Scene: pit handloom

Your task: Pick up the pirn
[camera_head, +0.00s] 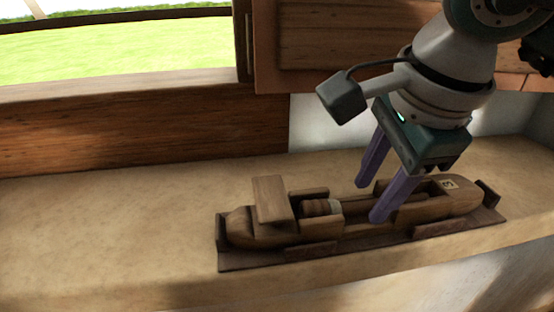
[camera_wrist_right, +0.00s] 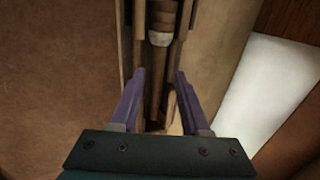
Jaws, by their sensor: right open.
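A wooden shuttle (camera_head: 455,203) lies in a dark wooden holder (camera_head: 240,262) on the ledge. The pirn (camera_head: 316,207) lies in the shuttle's long slot, with a brown ribbed end and a pale band. In the right wrist view the pirn (camera_wrist_right: 160,39) runs down the slot as a thin brown shaft between the fingers. My right gripper (camera_head: 369,203) is open, its purple fingers pointing down, one on each side of the slot. In the right wrist view the right gripper (camera_wrist_right: 160,73) has a gap around the shaft. I cannot tell whether a finger touches the shuttle. My left gripper is not in view.
A raised wooden block (camera_head: 271,200) stands at the shuttle's left part, beside the pirn's ribbed end. The pale ledge (camera_head: 100,225) is clear to the left. A wooden window sill (camera_head: 140,130) and a white wall (camera_head: 318,122) rise behind.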

